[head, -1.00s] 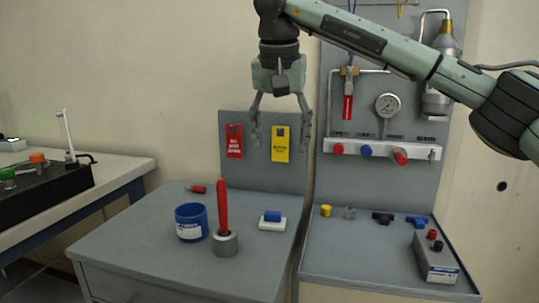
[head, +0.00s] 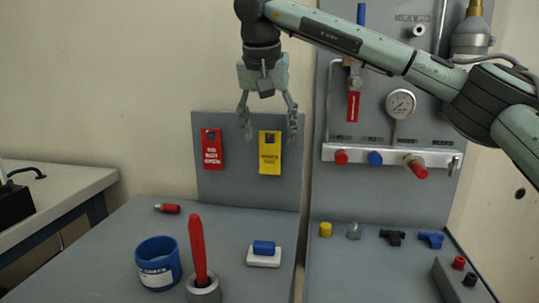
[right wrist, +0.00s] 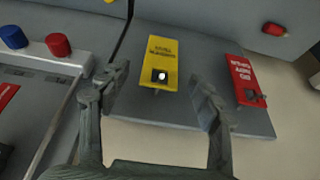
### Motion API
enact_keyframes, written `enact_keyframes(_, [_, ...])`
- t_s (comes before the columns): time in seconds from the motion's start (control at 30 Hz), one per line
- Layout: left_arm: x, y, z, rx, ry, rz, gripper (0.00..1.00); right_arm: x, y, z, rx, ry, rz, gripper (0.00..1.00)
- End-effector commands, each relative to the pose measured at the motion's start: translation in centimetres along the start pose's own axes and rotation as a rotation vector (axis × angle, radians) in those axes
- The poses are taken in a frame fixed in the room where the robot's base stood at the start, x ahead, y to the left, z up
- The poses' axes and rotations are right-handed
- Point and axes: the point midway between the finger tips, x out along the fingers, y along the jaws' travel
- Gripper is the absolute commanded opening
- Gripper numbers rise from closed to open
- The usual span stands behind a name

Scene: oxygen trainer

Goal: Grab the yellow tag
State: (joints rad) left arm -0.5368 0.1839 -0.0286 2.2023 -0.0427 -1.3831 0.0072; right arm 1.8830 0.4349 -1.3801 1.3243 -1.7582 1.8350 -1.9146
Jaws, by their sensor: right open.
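The yellow tag (head: 270,153) hangs on a dark hook on the grey upright panel, to the right of a red tag (head: 212,149). My right gripper (head: 268,125) is open and empty, pointing down in front of the panel near the top of the yellow tag. In the right wrist view the yellow tag (right wrist: 160,58) lies between and beyond the open fingers (right wrist: 157,105), apart from them. A bright spot shows at the hook. The red tag (right wrist: 249,84) is just outside the right-hand finger. My left gripper is not in view.
Below the panel, the grey bench holds a blue cup (head: 158,264), a red-handled tool (head: 198,248) in a round holder and a blue-and-white block (head: 263,254). To the right stands a board with a gauge (head: 400,103) and a valve manifold (head: 385,158).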

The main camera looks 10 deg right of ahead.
Motion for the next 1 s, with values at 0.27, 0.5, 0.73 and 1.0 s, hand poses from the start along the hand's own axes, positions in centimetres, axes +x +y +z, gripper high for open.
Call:
enact_keyframes(0.27, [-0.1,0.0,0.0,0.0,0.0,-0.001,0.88,3.3,0.0,0.1,-0.001,-0.001,-0.001,0.64])
enact_keyframes(0.5, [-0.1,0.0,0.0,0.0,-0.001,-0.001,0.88,3.3,0.0,0.1,-0.001,-0.001,-0.001,0.54])
enact_keyframes(0.73, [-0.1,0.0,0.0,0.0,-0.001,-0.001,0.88,3.3,0.0,0.1,-0.001,-0.001,-0.001,0.25])
enact_keyframes(1.0, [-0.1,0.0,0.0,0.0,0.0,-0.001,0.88,3.2,0.0,0.1,-0.001,-0.001,-0.001,0.24])
